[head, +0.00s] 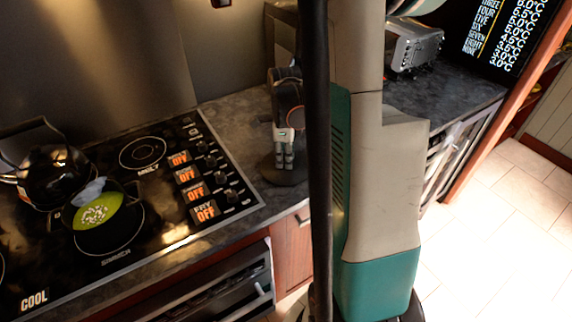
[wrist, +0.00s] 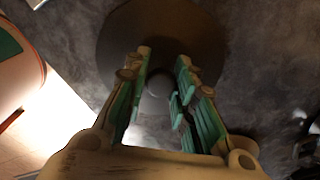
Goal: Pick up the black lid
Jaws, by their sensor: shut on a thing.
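The black lid (head: 285,174) is a dark round disc at the counter beside the stove. It also shows in the wrist view (wrist: 118,35), with a round knob (wrist: 158,82) at its middle. My gripper (head: 284,166) is above the lid, pointing down. In the wrist view my gripper (wrist: 163,62) has its fingers on both sides of the knob and is shut on the lid by it. The lid looks level, at or very near the counter top; any gap beneath it cannot be made out.
A black stove (head: 165,235) lies to the left, with a kettle (head: 45,165) and a pot of green soup (head: 105,225). The dark counter (head: 235,120) has bare room around the lid. A metal appliance (head: 415,45) stands at the back right. My arm hides the middle.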

